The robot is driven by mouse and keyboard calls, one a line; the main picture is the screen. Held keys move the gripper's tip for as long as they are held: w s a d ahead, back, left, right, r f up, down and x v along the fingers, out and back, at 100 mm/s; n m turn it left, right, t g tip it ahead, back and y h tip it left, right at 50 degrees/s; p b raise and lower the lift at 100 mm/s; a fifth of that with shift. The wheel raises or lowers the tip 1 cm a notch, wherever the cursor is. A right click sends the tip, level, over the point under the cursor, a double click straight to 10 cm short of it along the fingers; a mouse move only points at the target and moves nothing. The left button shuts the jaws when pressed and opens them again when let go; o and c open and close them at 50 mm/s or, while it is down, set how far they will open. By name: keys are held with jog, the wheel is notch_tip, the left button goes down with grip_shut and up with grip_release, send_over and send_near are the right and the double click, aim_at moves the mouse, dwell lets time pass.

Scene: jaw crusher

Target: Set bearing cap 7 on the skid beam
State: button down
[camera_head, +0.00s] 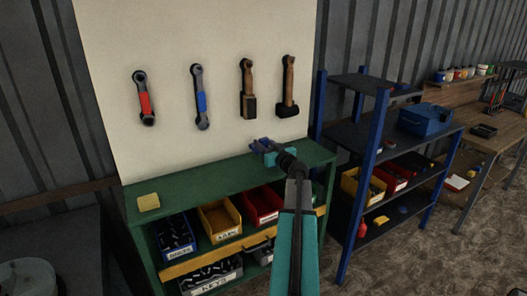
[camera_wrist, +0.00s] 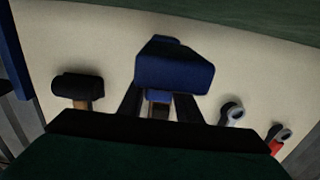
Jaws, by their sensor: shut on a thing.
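My gripper (camera_head: 268,148) is in front of the tool board, over the back right of the green bench's top. It is shut on a small dark blue block, which I take for the bearing cap (camera_head: 259,142); no number can be read on it. In the wrist view the blue cap (camera_wrist: 175,66) sits at the fingertips of my gripper (camera_wrist: 160,104), its wide face to the camera. From the head view I cannot tell whether the cap touches the bench or is held above it. I cannot make out a skid beam in either view.
The green bench (camera_head: 190,187) carries a yellow block (camera_head: 148,202) at its left, with parts bins below. Two wrenches and two hammers hang on the pale board (camera_head: 220,50). A blue-framed shelf (camera_head: 362,150) stands close on the right. The bench top's middle is clear.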

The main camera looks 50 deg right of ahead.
jog(key=shift+r, duration=0.1)
jog(key=shift+w+d, duration=0.3)
jog(key=shift+d, duration=0.1)
jog(key=shift+f, duration=1.85)
jog(key=c, duration=1.3)
grip_release()
jog(key=shift+f, duration=0.1)
jog(key=shift+s+a, duration=0.1)
jog(key=shift+b+v, duration=0.8)
jog(key=shift+v, duration=5.15)
